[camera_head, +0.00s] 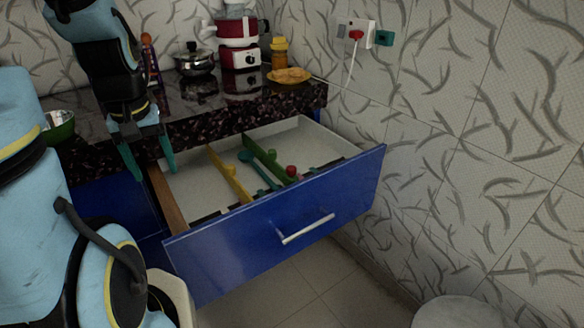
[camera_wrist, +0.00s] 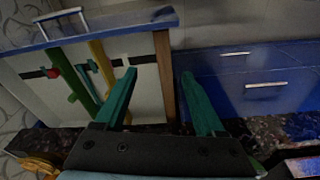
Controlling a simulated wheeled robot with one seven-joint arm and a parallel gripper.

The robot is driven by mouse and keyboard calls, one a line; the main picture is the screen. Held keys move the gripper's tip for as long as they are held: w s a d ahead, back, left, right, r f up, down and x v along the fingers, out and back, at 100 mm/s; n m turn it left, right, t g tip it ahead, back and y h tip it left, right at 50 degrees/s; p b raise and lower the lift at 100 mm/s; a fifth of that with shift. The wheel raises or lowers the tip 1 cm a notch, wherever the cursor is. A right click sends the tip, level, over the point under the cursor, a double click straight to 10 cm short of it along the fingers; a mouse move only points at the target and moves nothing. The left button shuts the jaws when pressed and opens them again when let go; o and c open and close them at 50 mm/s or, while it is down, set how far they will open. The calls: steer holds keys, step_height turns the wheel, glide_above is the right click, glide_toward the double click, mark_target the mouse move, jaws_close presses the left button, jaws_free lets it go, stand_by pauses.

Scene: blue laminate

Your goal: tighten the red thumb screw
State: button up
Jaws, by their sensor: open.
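The red thumb screw (camera_head: 291,171) is a small round knob inside the open drawer, beside the green divider (camera_head: 262,157). In the wrist view the red thumb screw (camera_wrist: 54,71) shows at the left, near a black crossbar. I cannot tell how far it is screwed in. My gripper (camera_head: 155,178) is open and empty, with teal fingers pointing down at the drawer's left side, well left of the screw. In the wrist view my gripper (camera_wrist: 158,73) has its fingers wide apart around the line of the wooden drawer side (camera_wrist: 165,75).
The blue drawer front (camera_head: 270,232) with its metal handle (camera_head: 305,229) stands pulled out. A yellow divider (camera_head: 230,175) and a teal spoon (camera_head: 260,172) are inside. The dark counter (camera_head: 215,115) behind bears a pot (camera_head: 194,62), a red-and-white appliance (camera_head: 239,50) and a yellow bowl (camera_head: 289,75).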

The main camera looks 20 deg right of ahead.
steer(key=w+d+f+n+b, duration=0.2)
steer(key=w+d+f+n, duration=0.15)
steer(key=w+d, duration=0.6)
steer(key=n+t+y+b, duration=0.2)
steer(key=n+y+b, duration=0.1)
steer(key=n, duration=0.1)
glide_toward(292, 168)
steer(key=p+x, duration=0.2)
steer(key=x, duration=0.6)
steer(key=shift+w+a+f, duration=0.1)
steer(key=shift+w+f, duration=0.05)
steer(key=shift+f, duration=0.2)
steer(key=shift+c, duration=0.4)
jaws_close()
